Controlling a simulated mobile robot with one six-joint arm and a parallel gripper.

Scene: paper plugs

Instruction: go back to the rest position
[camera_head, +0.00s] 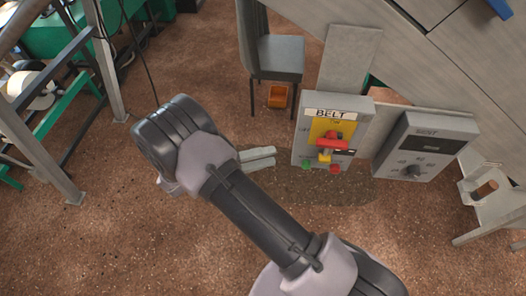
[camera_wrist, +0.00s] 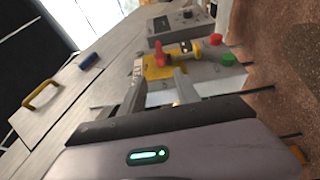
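My gripper (camera_head: 259,159) is in the air to the left of the grey BELT control box (camera_head: 304,127), apart from it in the head view. In the wrist view my gripper's two fingers (camera_wrist: 160,80) stand apart with nothing held between them. They point toward the box, which carries a yellow plate (camera_wrist: 155,68) with a red handle (camera_wrist: 160,52). The handle also shows in the head view (camera_head: 333,143), with a yellow part below it. My arm crosses the lower middle of the head view, bent and away from the box.
A second grey box with a dial (camera_head: 424,146) stands right of the BELT box. A dark chair (camera_head: 276,58) and an orange bin (camera_head: 278,96) are behind. A metal frame (camera_head: 104,65) stands at left. The brown floor in front is clear at left.

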